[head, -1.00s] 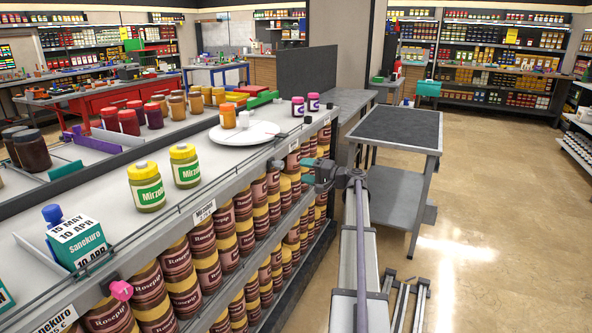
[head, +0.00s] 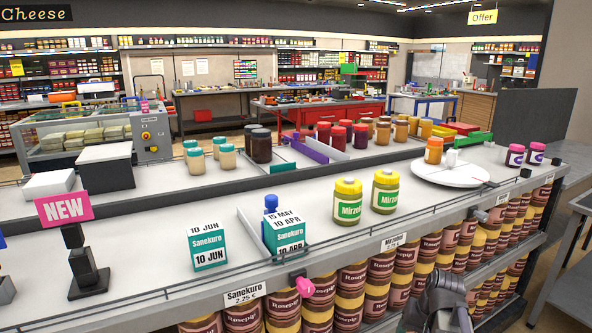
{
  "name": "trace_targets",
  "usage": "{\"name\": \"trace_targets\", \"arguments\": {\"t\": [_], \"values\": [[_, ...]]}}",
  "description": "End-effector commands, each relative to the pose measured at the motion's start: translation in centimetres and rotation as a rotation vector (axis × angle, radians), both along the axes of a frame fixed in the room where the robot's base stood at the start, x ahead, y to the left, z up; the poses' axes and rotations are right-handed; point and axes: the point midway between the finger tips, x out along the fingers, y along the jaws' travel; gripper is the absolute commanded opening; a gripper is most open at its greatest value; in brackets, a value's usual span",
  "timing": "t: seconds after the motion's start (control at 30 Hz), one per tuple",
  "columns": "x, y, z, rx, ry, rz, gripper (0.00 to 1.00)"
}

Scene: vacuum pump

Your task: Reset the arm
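A dark grey jointed part of my arm (head: 443,298) shows at the bottom right of the head view. It is in front of the shelf of brown jars, below the counter's front edge. I cannot make out separate fingertips, so I cannot tell whether my gripper is open or shut. I see nothing clearly held in it. A round white plate (head: 428,174) lies on the counter above and behind the arm, with an orange jar (head: 434,150) and a small white object (head: 452,158) on it.
Two yellow-lidded jars (head: 348,202) stand near the counter's front edge. Teal-and-white date boxes (head: 207,247) and a pink knob (head: 301,284) are to their left. Brown jars (head: 378,301) fill the shelves below. A grey side table (head: 575,280) stands at the right.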

Motion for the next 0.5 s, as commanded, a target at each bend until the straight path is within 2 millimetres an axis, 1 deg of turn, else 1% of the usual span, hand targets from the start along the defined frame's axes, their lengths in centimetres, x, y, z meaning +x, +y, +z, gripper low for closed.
{"name": "trace_targets", "arguments": {"t": [0.03, 0.1, 0.17, 0.2, 0.27, 0.3, 0.33, 0.37, 0.4, 0.47, 0.5], "values": [[-2.5, 3.3, -0.2, -0.067, 0.036, 0.070, 0.61], [-4.4, 6.5, -0.4, -0.148, 0.069, 0.159, 0.61], [-5.6, 9.1, -0.4, -0.193, 0.079, 0.231, 0.61], [-6.2, 11.0, -0.4, -0.208, 0.077, 0.278, 0.61], [-6.4, 13.8, -0.4, -0.209, 0.070, 0.347, 0.61], [-6.2, 15.7, -0.4, -0.210, 0.065, 0.392, 0.61], [-6.1, 16.4, 0.7, -0.210, 0.063, 0.410, 0.61], [-6.0, 15.9, 3.0, -0.211, 0.063, 0.400, 0.61], [-6.0, 15.8, 4.6, -0.210, 0.064, 0.396, 0.61], [-6.0, 15.8, 6.8, -0.210, 0.064, 0.395, 0.61], [-6.0, 15.8, 8.2, -0.209, 0.063, 0.395, 0.61]]}}
